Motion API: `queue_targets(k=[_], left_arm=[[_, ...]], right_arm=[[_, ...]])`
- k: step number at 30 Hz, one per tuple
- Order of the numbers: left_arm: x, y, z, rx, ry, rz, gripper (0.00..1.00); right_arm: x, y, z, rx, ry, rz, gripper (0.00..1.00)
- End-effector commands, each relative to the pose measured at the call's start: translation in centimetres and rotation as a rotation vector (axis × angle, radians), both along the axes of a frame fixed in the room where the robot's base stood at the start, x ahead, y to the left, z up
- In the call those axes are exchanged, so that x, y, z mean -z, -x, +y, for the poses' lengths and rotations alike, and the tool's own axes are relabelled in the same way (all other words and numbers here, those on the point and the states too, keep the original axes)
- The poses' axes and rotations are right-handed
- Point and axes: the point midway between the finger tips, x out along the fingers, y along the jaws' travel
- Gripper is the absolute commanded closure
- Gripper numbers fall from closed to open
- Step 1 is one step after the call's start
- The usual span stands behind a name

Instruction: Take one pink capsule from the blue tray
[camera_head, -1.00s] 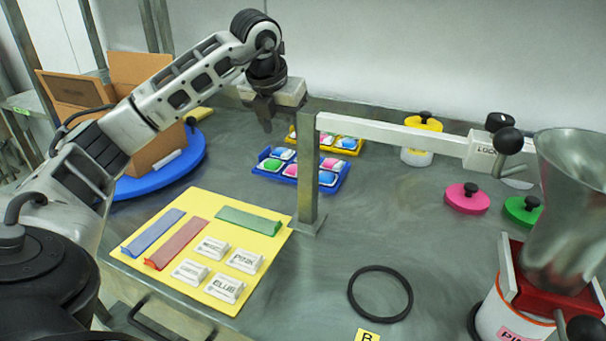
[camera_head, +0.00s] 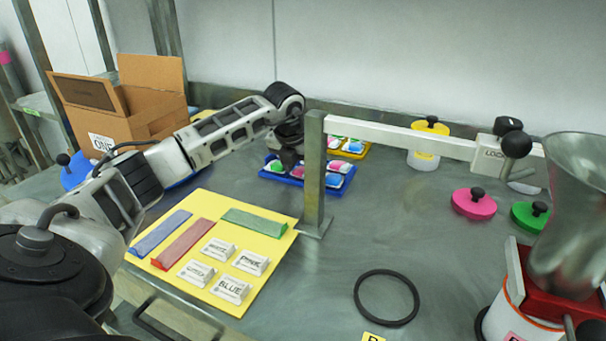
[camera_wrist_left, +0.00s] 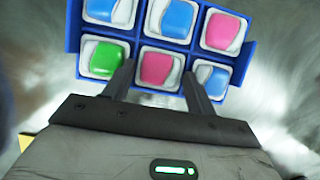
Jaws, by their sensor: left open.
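The blue tray (camera_head: 285,179) stands on the table behind the metal post. In the left wrist view, the tray (camera_wrist_left: 250,62) holds pink, blue and green capsules in separate compartments. My left gripper (camera_head: 290,163) is open, low over the tray's left part. In the wrist view, its two fingers (camera_wrist_left: 158,73) lie on either side of the near-middle pink capsule (camera_wrist_left: 156,68). I cannot tell whether they touch it. Another pink capsule (camera_wrist_left: 223,33) sits in the far right compartment. The arm and post hide part of the tray in the head view. My right gripper is not in view.
The upright post (camera_head: 314,175) and its white beam (camera_head: 400,138) stand close to my left gripper. A yellow tray (camera_head: 352,153) lies behind the blue one. A yellow mat (camera_head: 215,285) and a cardboard box (camera_head: 125,105) are left. A black ring (camera_head: 387,297) lies in front.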

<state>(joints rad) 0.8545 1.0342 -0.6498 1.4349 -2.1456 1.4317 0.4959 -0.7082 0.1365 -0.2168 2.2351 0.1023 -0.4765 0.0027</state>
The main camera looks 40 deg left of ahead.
Motion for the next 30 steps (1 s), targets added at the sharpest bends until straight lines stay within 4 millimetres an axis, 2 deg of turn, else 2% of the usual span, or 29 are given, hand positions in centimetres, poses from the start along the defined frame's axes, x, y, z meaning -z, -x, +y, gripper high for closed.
queue_targets(k=[5, 6, 9, 10, 20, 23, 30], left_arm=[[0.6, 0.1, -0.1, 0.001, 0.001, 0.011, 0.44], [0.7, 0.1, -0.1, 0.001, 0.001, 0.012, 0.46], [0.8, 0.2, -0.1, 0.001, 0.002, 0.014, 0.74], [0.8, 0.2, -0.2, 0.001, 0.002, 0.015, 0.77], [0.7, 0.2, -0.3, 0.003, 0.005, 0.019, 0.77], [-0.5, 0.1, -0.3, 0.003, 0.005, 0.016, 0.77], [-5.8, 0.0, -0.2, 0.000, 0.003, 0.007, 0.77]], right_arm=[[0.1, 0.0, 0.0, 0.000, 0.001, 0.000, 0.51], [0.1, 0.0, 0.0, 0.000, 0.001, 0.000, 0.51], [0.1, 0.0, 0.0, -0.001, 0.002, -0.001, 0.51], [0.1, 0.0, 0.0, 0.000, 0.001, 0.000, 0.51], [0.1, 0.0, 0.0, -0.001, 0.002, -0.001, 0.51], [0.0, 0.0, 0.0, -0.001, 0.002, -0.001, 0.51], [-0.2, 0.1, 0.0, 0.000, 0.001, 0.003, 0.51]])
